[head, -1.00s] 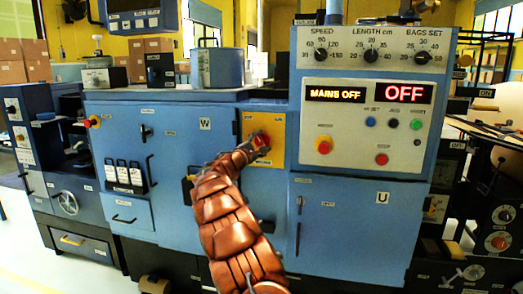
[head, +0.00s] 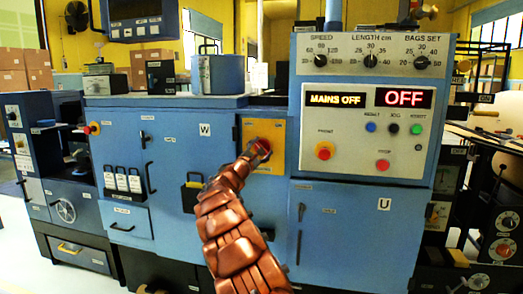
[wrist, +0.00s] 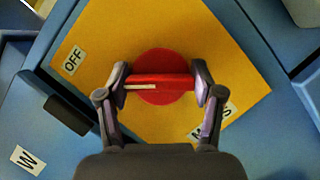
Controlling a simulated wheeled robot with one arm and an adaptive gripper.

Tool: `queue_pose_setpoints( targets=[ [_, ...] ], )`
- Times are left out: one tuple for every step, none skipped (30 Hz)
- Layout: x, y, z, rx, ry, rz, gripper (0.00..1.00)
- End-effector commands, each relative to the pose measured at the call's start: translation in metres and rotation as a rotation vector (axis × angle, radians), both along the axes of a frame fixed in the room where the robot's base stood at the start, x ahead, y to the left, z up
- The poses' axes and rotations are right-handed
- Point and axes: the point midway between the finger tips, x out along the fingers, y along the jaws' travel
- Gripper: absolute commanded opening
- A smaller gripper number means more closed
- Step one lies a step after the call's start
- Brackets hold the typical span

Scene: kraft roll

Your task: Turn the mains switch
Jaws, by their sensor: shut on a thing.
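The mains switch is a red rotary knob (wrist: 160,96) on a yellow plate (wrist: 100,35) with an "OFF" label and a partly hidden second label. In the wrist view its raised red bar, with a pale pointer line on its left half, lies between my fingertips. My gripper (wrist: 160,80) is shut on this bar from both ends. In the head view the yellow plate (head: 278,132) sits on the blue cabinet, and my gripper (head: 255,152) reaches the red knob there, covering part of it. The display (head: 336,100) reads "MAINS OFF".
A white control panel (head: 345,150) with several buttons and a red "OFF" display (head: 405,97) is right of the switch. A black holder (head: 193,190) projects from the cabinet left of my arm. In the wrist view a dark block (wrist: 68,115) sits near my left finger.

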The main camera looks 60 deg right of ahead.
Motion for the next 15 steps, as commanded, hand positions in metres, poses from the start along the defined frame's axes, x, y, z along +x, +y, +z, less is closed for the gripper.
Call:
queue_pose_setpoints(
  targets=[
    [0.0015, 0.0007, -0.0009, 0.001, 0.003, 0.002, 0.32],
    [0.0015, 0.0007, -0.0009, 0.001, 0.003, 0.002, 0.32],
    [0.0015, 0.0007, -0.0009, 0.001, 0.003, 0.002, 0.32],
    [0.0014, 0.0006, -0.0008, 0.001, 0.002, 0.002, 0.69],
    [0.0014, 0.0006, -0.0008, 0.001, 0.002, 0.002, 0.73],
    [0.0012, 0.0005, -0.0009, 0.001, 0.002, 0.002, 0.77],
    [0.001, 0.0005, -0.0008, 0.001, 0.002, 0.002, 0.8],
    [0.0008, 0.0004, -0.0007, 0.001, 0.002, 0.002, 0.83],
    [0.0008, 0.0003, -0.0006, 0.001, 0.001, 0.001, 0.87],
    [0.0006, 0.0003, -0.0004, 0.001, 0.001, 0.0, 0.9],
    [0.0006, 0.0003, -0.0005, 0.001, 0.0, 0.001, 0.92],
    [0.0004, 0.0002, -0.0005, 0.001, 0.0, 0.001, 0.92],
    [0.0004, 0.0002, -0.0003, 0.001, 0.0, 0.001, 0.92],
    [0.0004, 0.0001, -0.0004, 0.001, 0.0, 0.001, 0.92],
    [0.0002, 0.0002, -0.0003, 0.001, 0.0, 0.001, 0.92]
  ],
)
